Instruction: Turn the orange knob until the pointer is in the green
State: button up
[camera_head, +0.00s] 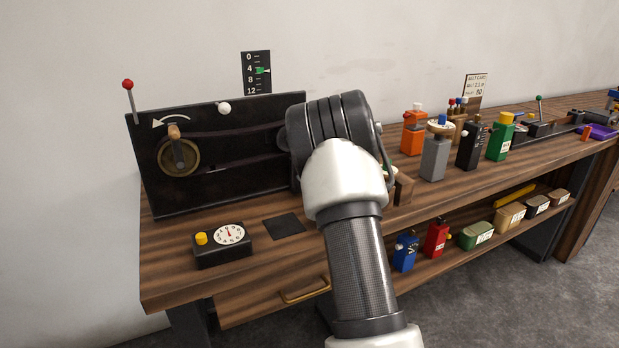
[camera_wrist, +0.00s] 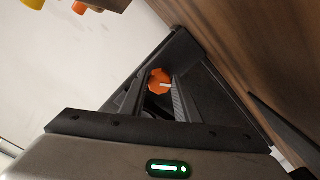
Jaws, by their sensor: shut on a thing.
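The orange knob (camera_wrist: 158,77) shows in the wrist view, with a pale line on its face. My gripper (camera_wrist: 158,98) is shut on it, one dark finger on each side. In the head view my arm hides the knob and the fingertips. A black scale plate (camera_head: 255,87) marked 0, 4, 8 and 12 is on the wall above the machine.
A black belt panel (camera_head: 230,165) with a crank (camera_head: 177,150) stands left of my arm. A timer-like box (camera_head: 222,245) and a black pad (camera_head: 283,226) lie in front. Several coloured units, including a grey one (camera_head: 434,158), stand at right. Bare bench shows at front left.

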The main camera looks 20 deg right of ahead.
jog(key=o, duration=1)
jog(key=shift+o, duration=0.2)
jog(key=shift+s, duration=0.15)
jog(key=s, duration=1.7)
jog(key=shift+s+d+p, duration=0.1)
jog(key=shift+d+p, duration=0.2)
jog(key=shift+p, duration=0.05)
